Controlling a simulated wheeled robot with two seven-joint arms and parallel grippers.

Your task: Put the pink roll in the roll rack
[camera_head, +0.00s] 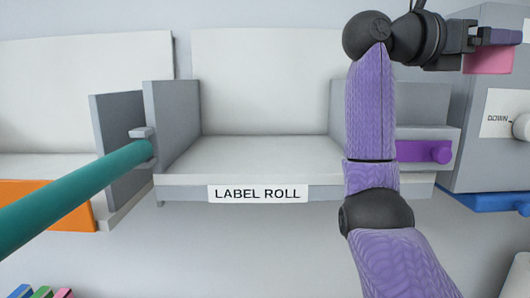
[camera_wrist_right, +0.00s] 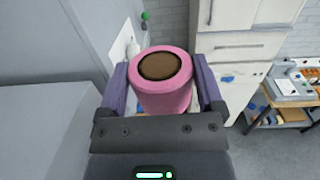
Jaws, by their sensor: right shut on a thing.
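The pink roll (camera_wrist_right: 163,95) has a brown core in its top end, seen in the right wrist view. It is gripped between the two purple fingers of my right gripper (camera_wrist_right: 163,82). In the head view, the roll (camera_head: 487,61) is partly visible at the upper right, below a purple finger of my right gripper (camera_head: 492,46). It is held in front of a grey cabinet. A grey and white open bay (camera_head: 265,148) with a LABEL ROLL sign (camera_head: 258,194) is in the middle and looks empty. I cannot tell whether it is the roll rack. My left gripper is not in view.
A teal bar (camera_head: 85,185) juts toward me from a grey bracket at the left. The cabinet (camera_head: 468,130) carries a DOWN sign. Blue, green and pink pieces (camera_head: 40,293) show at the bottom left.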

